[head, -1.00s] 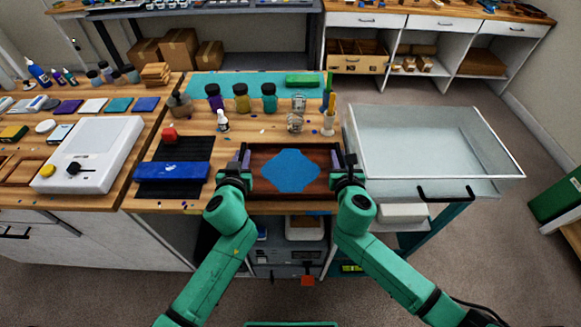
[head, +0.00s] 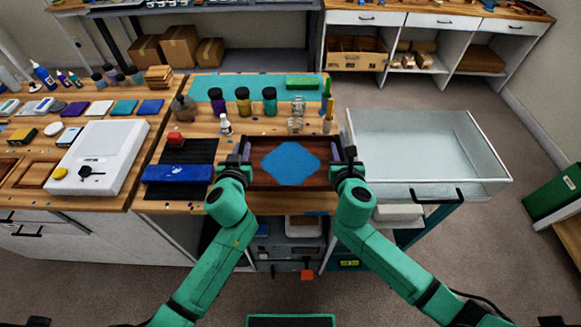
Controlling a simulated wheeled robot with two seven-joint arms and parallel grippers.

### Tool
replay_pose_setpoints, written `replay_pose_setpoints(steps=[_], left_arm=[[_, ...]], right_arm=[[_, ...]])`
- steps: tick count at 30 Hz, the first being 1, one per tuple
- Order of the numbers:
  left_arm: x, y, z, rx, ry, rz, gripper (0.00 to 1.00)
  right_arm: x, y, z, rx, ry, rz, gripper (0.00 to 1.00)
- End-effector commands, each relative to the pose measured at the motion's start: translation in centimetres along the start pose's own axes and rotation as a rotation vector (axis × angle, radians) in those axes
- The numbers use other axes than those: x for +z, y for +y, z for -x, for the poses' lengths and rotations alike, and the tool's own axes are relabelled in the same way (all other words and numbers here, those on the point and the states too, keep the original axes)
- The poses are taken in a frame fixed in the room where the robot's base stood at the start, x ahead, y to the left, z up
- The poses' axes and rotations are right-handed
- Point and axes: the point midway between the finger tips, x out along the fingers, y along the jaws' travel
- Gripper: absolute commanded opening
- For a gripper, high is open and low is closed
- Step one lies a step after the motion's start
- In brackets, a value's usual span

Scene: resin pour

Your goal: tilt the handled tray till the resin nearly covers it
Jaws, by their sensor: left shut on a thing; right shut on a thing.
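The handled tray (head: 256,180) is dark brown wood with a purple handle at each side, at the front middle of the workbench in the head view. A blue patch of resin (head: 291,163) lies in the middle of its floor, with bare brown floor around it, widest at the left and right. My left gripper (head: 243,160) is shut on the tray's left handle. My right gripper (head: 339,160) is shut on its right handle. The fingers partly hide both handles. I cannot tell whether the tray touches the bench.
A blue box-shaped tool (head: 178,174) and a black mat (head: 200,152) lie left of the tray. Several dark jars (head: 243,101), a small white bottle (head: 225,125) and clear cups (head: 296,125) stand behind it.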

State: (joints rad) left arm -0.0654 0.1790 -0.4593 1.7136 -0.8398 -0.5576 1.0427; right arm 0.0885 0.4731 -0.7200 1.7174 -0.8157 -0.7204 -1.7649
Motion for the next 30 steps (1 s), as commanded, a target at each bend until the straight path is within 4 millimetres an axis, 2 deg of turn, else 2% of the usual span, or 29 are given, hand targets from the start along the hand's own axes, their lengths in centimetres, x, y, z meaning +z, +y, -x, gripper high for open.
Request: replay_pose_setpoints(steps=[9,17,30], left_arm=[[-0.1,0.0,0.0,-0.001,0.003,0.000,0.00],[-2.1,-0.1,0.6,-0.001,0.004,0.001,0.00],[-1.8,-0.1,0.5,0.004,0.001,0.018,0.00]], right_arm=[[0.1,0.0,0.0,-0.001,-0.002,0.000,0.00],[2.1,-0.1,0.6,-0.001,-0.003,-0.001,0.00],[2.4,0.1,0.7,-0.007,-0.003,0.018,0.00]])
